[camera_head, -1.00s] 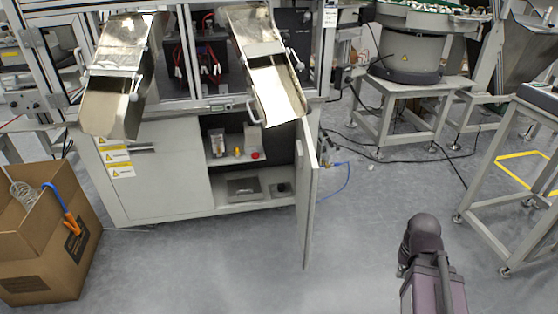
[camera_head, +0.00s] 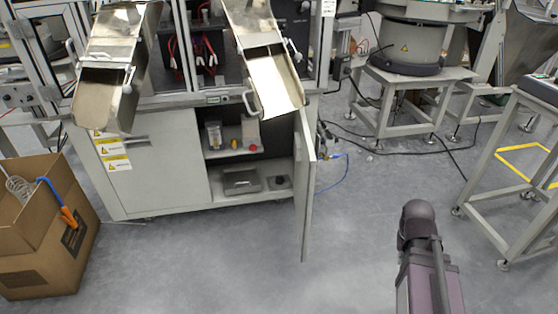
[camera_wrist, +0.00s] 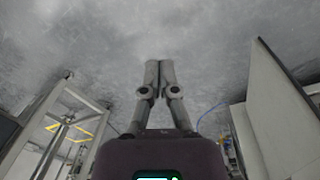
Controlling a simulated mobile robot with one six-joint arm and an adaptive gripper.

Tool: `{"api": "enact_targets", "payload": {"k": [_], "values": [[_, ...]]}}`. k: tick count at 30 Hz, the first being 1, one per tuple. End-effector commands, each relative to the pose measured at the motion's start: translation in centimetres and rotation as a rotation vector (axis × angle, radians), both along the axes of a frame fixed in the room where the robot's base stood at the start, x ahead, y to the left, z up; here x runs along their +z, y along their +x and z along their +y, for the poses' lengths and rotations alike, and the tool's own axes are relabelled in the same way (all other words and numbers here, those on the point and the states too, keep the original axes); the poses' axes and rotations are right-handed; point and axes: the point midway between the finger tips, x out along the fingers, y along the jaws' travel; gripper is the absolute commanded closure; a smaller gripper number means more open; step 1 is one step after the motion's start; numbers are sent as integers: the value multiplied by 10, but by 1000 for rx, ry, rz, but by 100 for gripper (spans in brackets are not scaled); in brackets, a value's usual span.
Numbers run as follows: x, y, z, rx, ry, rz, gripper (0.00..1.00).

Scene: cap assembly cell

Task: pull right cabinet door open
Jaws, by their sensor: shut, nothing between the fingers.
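The right cabinet door (camera_head: 307,195) stands swung out from the cabinet front, roughly edge-on in the head view. The shelves behind it are exposed. In the wrist view the door (camera_wrist: 280,115) is a pale panel at the right. My gripper (camera_wrist: 159,66) shows in the wrist view with its two fingers together and empty, over bare grey floor. It is apart from the door. In the head view only part of my arm shows at the lower right, and the gripper is out of that picture. The door's handle cannot be made out.
The left cabinet door (camera_head: 158,170) is closed. Two metal chutes (camera_head: 272,82) overhang the cabinet front. A cardboard box (camera_head: 45,235) stands at the left, and a metal-legged table (camera_head: 500,150) at the right. A blue cable (camera_head: 335,180) lies beside the open door. The floor in front is clear.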

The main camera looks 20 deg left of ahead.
Motion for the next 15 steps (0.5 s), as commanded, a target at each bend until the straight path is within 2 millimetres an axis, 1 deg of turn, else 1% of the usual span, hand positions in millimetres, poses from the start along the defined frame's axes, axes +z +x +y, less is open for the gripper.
{"api": "enact_targets", "payload": {"k": [1,5,8,14,15], "values": [[-1,8,6,22,-28,-2,100],[-2,24,22,82,-120,-12,100],[0,37,39,135,-200,-25,100],[6,63,76,239,-363,-65,100],[8,68,84,260,-395,-75,100]]}}
